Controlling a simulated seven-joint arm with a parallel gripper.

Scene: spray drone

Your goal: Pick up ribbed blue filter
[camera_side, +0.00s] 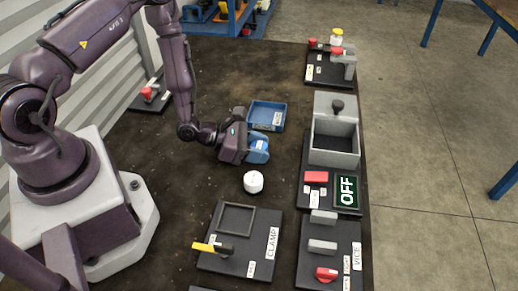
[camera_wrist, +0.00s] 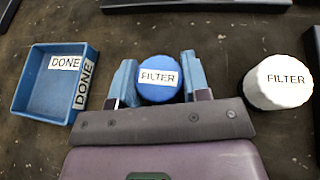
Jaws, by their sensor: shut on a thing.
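The blue filter (camera_wrist: 158,95) is round and carries a white FILTER label on its top in the wrist view. It sits between the two light-blue fingers of my gripper (camera_wrist: 160,80), which is shut on it. In the side view my gripper (camera_side: 257,147) is low over the table with the blue filter at its tip. The fingers and filter overlap there, so I cannot tell whether the filter touches the table. A white filter (camera_wrist: 277,82) stands to the right in the wrist view, apart from my gripper; it also shows in the side view (camera_side: 253,183).
A blue DONE tray (camera_side: 266,103) stands just behind my gripper and looks empty; it is at the left in the wrist view (camera_wrist: 28,80). The clamp board (camera_side: 238,262), vice board (camera_side: 312,265) and grey open box (camera_side: 334,158) with an OFF sign (camera_side: 347,191) line the front and right.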

